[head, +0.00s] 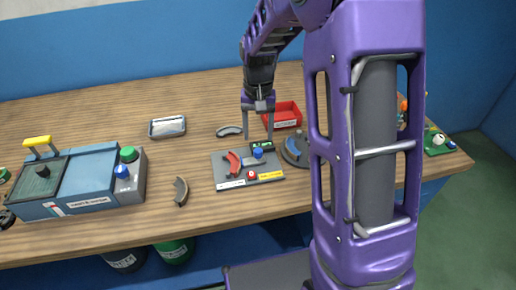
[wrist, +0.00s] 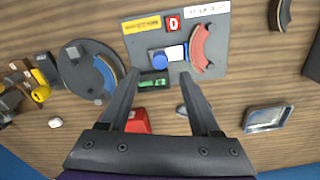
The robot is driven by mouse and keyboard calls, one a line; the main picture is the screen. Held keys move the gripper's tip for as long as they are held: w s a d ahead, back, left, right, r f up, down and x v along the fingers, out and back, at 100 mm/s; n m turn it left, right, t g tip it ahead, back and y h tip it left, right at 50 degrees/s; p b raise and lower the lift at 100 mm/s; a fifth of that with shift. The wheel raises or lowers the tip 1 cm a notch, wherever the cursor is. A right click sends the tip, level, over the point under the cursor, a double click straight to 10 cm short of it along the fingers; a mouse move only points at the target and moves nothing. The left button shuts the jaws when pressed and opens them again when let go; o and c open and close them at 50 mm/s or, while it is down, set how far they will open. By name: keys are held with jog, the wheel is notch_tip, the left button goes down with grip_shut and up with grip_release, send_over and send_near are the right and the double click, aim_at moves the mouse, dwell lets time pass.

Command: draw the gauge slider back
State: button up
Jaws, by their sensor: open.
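The gauge (head: 220,183) is a flat grey plate on the wooden table, also seen in the wrist view (wrist: 216,62). It carries a blue round knob (head: 258,154), which seems to be the slider, beside a small white block (wrist: 175,52). A red curved shoe (head: 233,163) lies on the plate beside the knob. A small green display (wrist: 154,83) sits at the plate's edge nearest my gripper in the wrist view. My gripper (head: 257,137) is open and empty, pointing down. In the wrist view its fingertips (wrist: 160,75) appear either side of the display and knob; contact cannot be told.
A red bin (head: 284,116) stands just behind the gauge. A round grey disc with a blue arc (wrist: 92,74) is beside it. Loose grey shoes (head: 181,191), a metal tray (head: 167,127) and a blue-grey machine (head: 85,180) stand to the left. My arm hides part of the table's right side.

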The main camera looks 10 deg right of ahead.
aim_at(259, 151)
notch_tip(259, 151, down, 6)
jog(key=shift+f, duration=0.1)
jog(key=shift+c, duration=0.3)
grip_shut()
dwell(1.3)
